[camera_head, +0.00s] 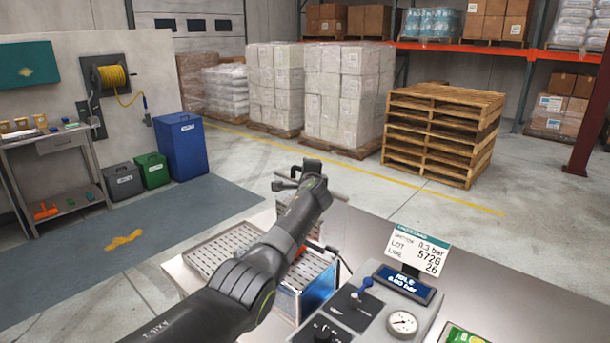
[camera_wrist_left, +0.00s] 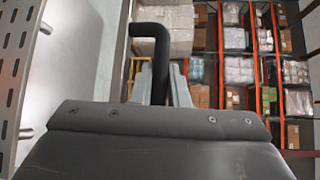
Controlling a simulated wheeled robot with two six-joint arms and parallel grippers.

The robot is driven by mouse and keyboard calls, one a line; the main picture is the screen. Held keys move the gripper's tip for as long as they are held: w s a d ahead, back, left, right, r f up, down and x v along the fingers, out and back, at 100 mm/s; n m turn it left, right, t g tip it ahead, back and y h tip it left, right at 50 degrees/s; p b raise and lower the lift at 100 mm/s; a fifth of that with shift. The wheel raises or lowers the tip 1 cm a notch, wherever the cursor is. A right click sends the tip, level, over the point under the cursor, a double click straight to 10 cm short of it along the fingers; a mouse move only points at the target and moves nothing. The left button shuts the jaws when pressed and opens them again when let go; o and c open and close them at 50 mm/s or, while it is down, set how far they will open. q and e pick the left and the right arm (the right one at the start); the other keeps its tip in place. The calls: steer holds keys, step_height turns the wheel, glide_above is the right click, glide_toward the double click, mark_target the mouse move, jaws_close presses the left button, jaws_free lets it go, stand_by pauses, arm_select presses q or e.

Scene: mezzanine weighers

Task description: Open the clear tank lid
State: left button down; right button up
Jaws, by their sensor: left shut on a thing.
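The tank (camera_head: 319,289) stands on the steel table, with blue showing through its clear wall. My left arm crosses in front of it and hides much of it. My left gripper (camera_head: 294,177) is above the tank, at the far end of the arm. In the left wrist view, its fingers (camera_wrist_left: 162,82) are shut on a black bent handle (camera_wrist_left: 155,32). The clear lid itself is hard to make out, so I cannot tell its angle. My right gripper is not in view.
A perforated metal tray (camera_head: 222,251) lies left of the tank. A green packet (camera_head: 462,335) lies at the front right.

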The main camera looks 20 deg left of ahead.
arm_select(q)
steer(key=shift+w, duration=0.15)
stand_by(0.3)
steer(key=c, duration=1.4)
jaws_free()
steer(key=b+v, duration=0.2)
steer(key=v, duration=1.5)
steer(key=shift+s, duration=0.25)
